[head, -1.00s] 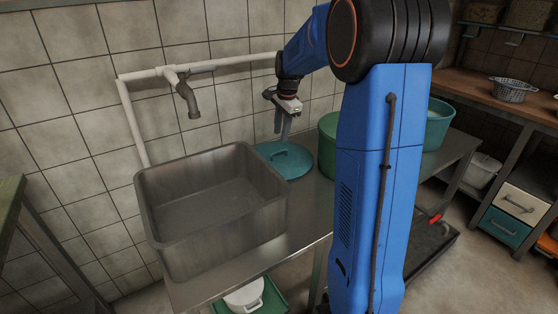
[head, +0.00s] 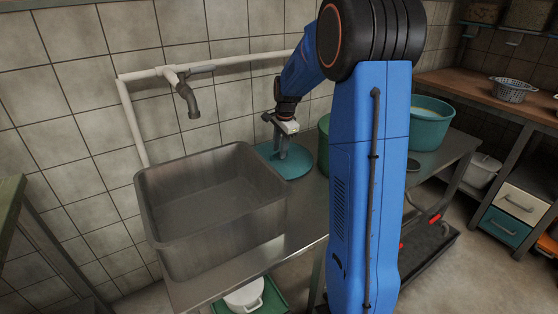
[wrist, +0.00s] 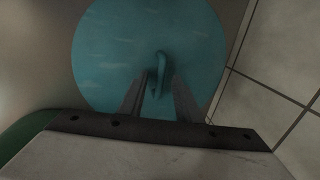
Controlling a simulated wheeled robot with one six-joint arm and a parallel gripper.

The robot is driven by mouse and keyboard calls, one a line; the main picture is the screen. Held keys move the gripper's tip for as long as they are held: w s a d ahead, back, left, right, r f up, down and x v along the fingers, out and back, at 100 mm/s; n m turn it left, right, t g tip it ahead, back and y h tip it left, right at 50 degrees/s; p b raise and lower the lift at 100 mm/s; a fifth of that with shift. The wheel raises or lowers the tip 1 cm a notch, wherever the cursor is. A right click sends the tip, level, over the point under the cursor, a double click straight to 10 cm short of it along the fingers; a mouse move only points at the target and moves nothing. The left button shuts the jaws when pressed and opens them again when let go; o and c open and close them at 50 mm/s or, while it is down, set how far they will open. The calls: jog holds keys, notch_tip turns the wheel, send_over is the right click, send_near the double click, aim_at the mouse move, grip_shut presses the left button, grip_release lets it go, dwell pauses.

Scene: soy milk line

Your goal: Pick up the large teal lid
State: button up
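The large teal lid (head: 298,165) lies flat on the metal table, between the grey basin and the green tub, close to the tiled wall. In the wrist view the lid (wrist: 110,60) is a big teal disc with a raised loop handle (wrist: 160,68) at its middle. My gripper (head: 282,156) points down over the lid. In the wrist view my gripper (wrist: 157,90) has its two fingers apart, one on each side of the handle's near end. I cannot tell whether they touch the handle or the lid.
The deep grey metal basin (head: 215,245) stands left of the lid. A green tub (head: 323,130) stands to the right, partly behind my arm. A teal basin (head: 430,125) is further right. A tap (head: 187,98) and a white pipe run along the wall.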

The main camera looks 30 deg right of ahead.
grip_shut()
jog(key=shift+r, duration=0.15)
